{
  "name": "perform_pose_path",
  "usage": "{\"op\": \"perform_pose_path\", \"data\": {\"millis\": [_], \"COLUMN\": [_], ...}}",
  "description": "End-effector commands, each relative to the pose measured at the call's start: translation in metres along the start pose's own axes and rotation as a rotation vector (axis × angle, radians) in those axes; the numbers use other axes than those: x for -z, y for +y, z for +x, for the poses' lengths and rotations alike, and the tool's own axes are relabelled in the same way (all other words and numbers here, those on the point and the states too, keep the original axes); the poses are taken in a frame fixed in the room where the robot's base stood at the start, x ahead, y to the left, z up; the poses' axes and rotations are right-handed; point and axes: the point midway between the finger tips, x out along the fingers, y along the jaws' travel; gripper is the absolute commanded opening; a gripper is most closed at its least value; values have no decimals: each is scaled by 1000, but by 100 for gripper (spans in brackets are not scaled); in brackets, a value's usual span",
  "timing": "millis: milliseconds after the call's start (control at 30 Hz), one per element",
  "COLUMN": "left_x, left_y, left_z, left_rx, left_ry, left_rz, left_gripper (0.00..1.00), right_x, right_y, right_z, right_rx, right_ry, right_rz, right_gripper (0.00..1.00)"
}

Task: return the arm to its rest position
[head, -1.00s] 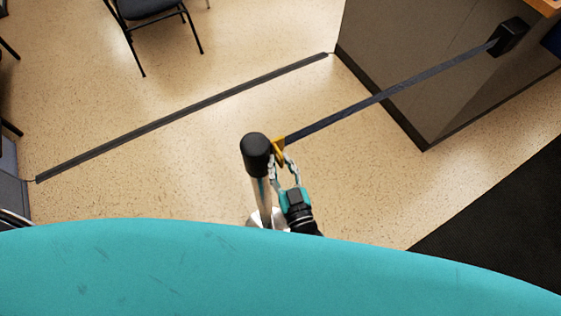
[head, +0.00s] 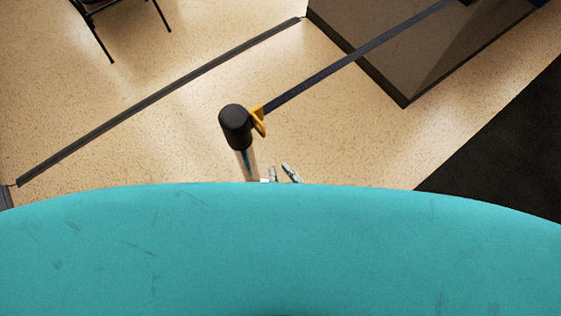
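My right gripper (head: 283,173) shows only by its fingertips, just above the edge of my teal body. The fingertips are apart with nothing between them, and the rest of the gripper and arm is hidden. A post with a black rounded top (head: 236,121) stands just to the left and beyond the fingertips. A yellow clip (head: 259,120) sits at the post's head, with a dark belt (head: 350,58) running from it to the upper right. The gripper is apart from the clip. My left gripper is not in view.
A grey partition or counter (head: 410,45) stands at the upper right. A dark strip (head: 160,100) lies across the speckled floor on the left. A chair (head: 100,20) is at the upper left, and a black mat (head: 510,140) is at the right. The floor around the post looks clear.

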Motion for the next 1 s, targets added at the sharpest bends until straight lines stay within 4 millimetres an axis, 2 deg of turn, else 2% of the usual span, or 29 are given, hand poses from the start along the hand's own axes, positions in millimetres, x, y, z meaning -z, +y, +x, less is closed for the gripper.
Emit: {"op": "perform_pose_path", "data": {"millis": [333, 400, 467, 567, 667, 700, 767, 800, 867, 900, 967, 1000], "left_x": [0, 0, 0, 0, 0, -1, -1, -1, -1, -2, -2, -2], "left_y": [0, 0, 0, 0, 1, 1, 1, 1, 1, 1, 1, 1], "left_z": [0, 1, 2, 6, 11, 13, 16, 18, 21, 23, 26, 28], "left_rx": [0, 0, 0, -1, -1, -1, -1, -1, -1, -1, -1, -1], "left_ry": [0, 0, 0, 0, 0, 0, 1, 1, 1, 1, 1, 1], "left_rz": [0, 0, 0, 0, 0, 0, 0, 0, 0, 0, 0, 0], "left_gripper": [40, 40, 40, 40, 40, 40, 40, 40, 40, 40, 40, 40], "right_x": [0, -7, -22, -69, -138, -167, -209, -235, -273, -298, -331, -352], "right_y": [0, 1, 2, 9, 22, 29, 39, 47, 58, 66, 77, 84], "right_z": [0, 0, -2, -8, -25, -36, -54, -67, -91, -108, -137, -158], "right_rx": [0, 1, 3, 7, 4, 0, -10, -19, -36, -48, -71, -87], "right_ry": [-1, -15, -50, -159, -328, -405, -518, -594, -710, -789, -907, -987], "right_rz": [0, 0, -1, -4, -4, -1, 5, 10, 22, 31, 47, 60], "right_gripper": [19, 19, 19, 19, 19, 19, 19, 19, 19, 19, 19, 19]}}
